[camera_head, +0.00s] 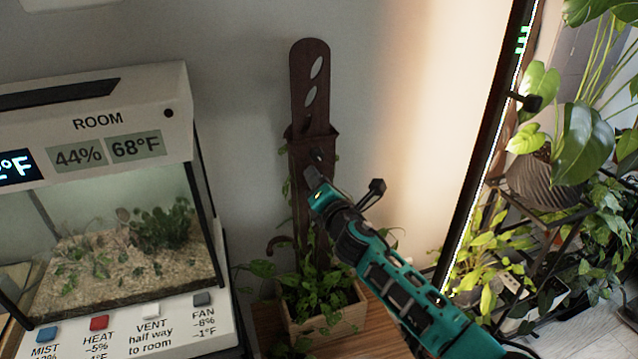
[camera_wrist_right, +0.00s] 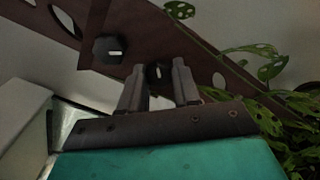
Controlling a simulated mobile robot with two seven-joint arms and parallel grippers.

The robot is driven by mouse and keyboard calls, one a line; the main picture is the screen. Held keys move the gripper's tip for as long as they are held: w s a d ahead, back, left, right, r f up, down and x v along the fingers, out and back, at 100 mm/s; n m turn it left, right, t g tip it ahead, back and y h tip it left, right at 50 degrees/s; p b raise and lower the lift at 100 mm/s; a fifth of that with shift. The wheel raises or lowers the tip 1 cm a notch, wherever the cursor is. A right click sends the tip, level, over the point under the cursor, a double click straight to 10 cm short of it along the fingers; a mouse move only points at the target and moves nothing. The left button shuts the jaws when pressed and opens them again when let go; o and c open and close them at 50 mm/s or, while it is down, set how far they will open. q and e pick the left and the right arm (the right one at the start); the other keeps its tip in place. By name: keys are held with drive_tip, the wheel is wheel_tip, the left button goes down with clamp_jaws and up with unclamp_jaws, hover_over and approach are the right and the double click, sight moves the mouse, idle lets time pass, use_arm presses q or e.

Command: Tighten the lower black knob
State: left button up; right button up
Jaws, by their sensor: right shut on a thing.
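A dark brown slotted plant post (camera_head: 309,85) stands upright in a planter. The upper black knob (camera_head: 318,155) is on its front, just above my right gripper; it also shows in the right wrist view (camera_wrist_right: 110,50), left of my fingers. My right gripper (camera_head: 313,180) reaches in from the lower right. In the right wrist view, the lower black knob (camera_wrist_right: 155,73) sits between the two fingertips, and the gripper is shut on it. In the head view my gripper hides this knob. My left gripper is not in view.
A terrarium (camera_head: 125,200) with a control panel is at left. The wooden planter (camera_head: 330,322) with leafy vines stands below the post. A dark-framed lit panel (camera_head: 490,140) and potted plants (camera_head: 545,180) are at right. Bare wall lies between post and panel.

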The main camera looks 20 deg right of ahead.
drive_tip(key=m+p, duration=0.2)
drive_tip(key=m, duration=1.8)
idle(0.4)
drive_tip(key=o, duration=1.1)
drive_tip(key=shift+c, duration=0.2)
